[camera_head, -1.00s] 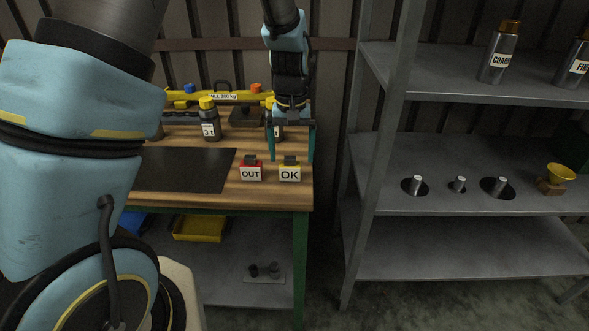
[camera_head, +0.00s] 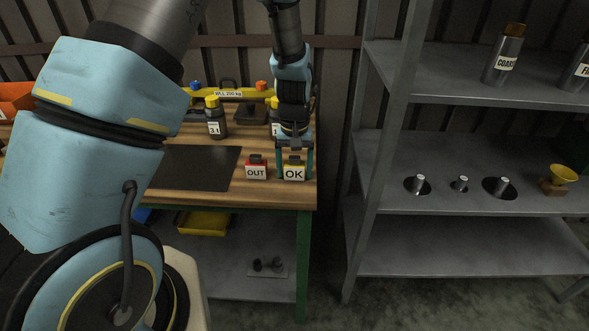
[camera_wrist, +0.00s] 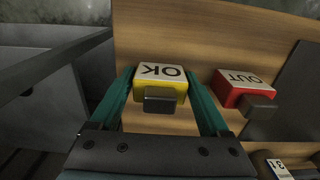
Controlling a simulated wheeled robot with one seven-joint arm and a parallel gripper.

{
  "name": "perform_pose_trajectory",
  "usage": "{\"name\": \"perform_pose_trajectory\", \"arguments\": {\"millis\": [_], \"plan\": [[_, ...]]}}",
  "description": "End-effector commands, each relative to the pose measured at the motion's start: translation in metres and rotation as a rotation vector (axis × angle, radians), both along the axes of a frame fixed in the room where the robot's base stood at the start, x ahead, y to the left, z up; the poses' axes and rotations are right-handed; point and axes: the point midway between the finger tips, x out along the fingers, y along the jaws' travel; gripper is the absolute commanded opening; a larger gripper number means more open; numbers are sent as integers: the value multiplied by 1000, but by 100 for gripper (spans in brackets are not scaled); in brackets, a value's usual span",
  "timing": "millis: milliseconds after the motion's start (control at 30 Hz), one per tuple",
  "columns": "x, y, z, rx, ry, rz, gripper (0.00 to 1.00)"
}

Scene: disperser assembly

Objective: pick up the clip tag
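The yellow clip tag marked OK (camera_head: 294,171) stands near the right front corner of the wooden workbench (camera_head: 222,201). It also shows in the wrist view (camera_wrist: 161,84), with a dark grip block on its near side. My gripper (camera_head: 295,176) is lowered around this tag, with one teal finger on each side. The fingers are open; any gap to the tag is small, and I cannot tell whether either finger touches it. A red clip tag marked OUT (camera_head: 256,171) stands just to the left in the head view, outside my fingers.
A dark mat (camera_head: 200,167) lies left of the tags. A bottle labelled 3.1 (camera_head: 215,118) and a yellow bar (camera_head: 240,95) stand farther back. A grey metal shelf (camera_head: 440,200) stands to the right, beyond a gap.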

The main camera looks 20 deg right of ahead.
Motion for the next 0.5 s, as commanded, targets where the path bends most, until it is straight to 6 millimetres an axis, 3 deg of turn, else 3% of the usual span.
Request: {"name": "perform_pose_trajectory", "arguments": {"millis": [67, 500], "plan": [[0, 0, 0, 0, 0, 0, 70], [0, 0, 0, 0, 0, 0, 20]]}}
